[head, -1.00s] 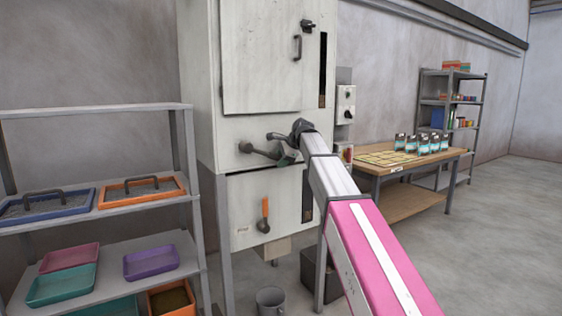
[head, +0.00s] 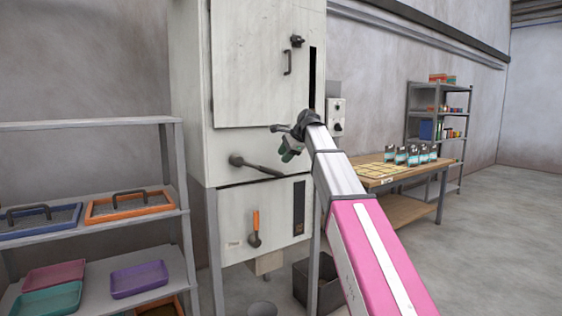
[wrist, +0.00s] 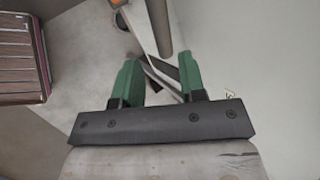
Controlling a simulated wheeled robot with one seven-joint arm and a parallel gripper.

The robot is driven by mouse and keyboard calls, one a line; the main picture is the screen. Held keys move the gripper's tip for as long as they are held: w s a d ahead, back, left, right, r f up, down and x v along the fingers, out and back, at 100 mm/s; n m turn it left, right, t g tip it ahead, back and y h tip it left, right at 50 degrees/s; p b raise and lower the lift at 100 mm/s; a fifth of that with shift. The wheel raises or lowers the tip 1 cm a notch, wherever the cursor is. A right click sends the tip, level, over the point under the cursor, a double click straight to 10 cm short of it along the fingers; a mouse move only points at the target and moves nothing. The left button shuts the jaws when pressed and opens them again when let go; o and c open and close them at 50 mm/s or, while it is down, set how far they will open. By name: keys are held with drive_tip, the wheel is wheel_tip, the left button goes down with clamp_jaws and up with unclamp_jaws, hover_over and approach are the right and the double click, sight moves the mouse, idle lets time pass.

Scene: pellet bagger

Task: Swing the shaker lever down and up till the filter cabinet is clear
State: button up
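The filter cabinet (head: 258,75) is a tall pale grey box with a closed upper door. A dark lever (head: 262,167) sticks out from its middle band, tilted slightly down to the right.
A shelf rack (head: 95,123) with trays stands at left. A dark bin (head: 328,290) sits below the cabinet. Floor at right is clear.

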sight(272, 170)
drive_tip(key=shift+o, duration=1.4)
drive_tip(key=shift+r, duration=0.1)
drive_tip(key=x, duration=1)
drive_tip(key=shift+s+a, duration=0.1)
drive_tip(key=shift+a, duration=0.2)
clamp_jaws()
